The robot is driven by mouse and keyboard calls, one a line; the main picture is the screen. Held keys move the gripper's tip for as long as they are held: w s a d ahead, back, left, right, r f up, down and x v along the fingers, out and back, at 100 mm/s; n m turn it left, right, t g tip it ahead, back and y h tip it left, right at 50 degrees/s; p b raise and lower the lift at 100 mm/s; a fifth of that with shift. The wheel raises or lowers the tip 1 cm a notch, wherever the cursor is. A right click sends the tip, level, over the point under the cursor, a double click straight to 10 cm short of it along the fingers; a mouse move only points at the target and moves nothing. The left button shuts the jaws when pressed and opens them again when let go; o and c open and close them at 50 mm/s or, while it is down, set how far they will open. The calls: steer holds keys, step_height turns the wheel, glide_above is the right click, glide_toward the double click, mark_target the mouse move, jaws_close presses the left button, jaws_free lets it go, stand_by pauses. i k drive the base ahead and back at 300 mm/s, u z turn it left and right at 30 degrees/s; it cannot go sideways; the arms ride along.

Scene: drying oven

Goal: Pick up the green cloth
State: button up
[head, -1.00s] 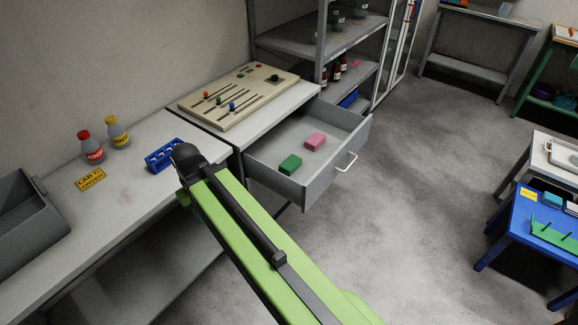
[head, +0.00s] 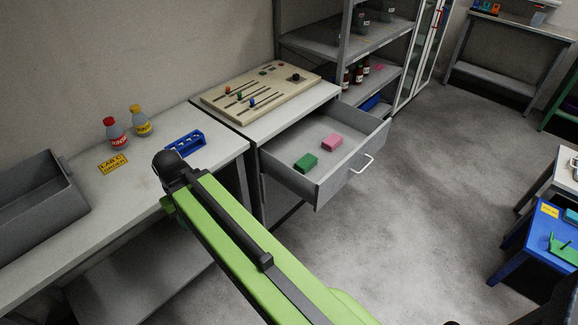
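A small green folded-looking block (head: 306,163) lies in the open grey drawer (head: 328,190), near its front left corner; it is the only green thing there that could be the green cloth. A pink block of similar shape (head: 332,142) lies beside it, farther back to the right. My green and black arm reaches up from the bottom of the head view and ends left of the drawer, over the bench's front edge. My gripper's fingers do not show. Both blocks are clear of the arm.
A control panel with sliders (head: 262,92) sits above the drawer. The bench holds a blue rack (head: 185,144), a red bottle (head: 116,133), a yellow bottle (head: 140,121), a yellow sign (head: 113,163) and a grey bin (head: 40,210). Floor right of the drawer is clear.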

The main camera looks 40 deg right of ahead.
mark_target(305, 164)
steer(key=u, duration=1.05)
steer(key=k, duration=0.15)
steer(key=u, duration=1.65)
steer(key=k, duration=2.2)
steer(key=z, duration=0.85)
steer(key=i, duration=1.05)
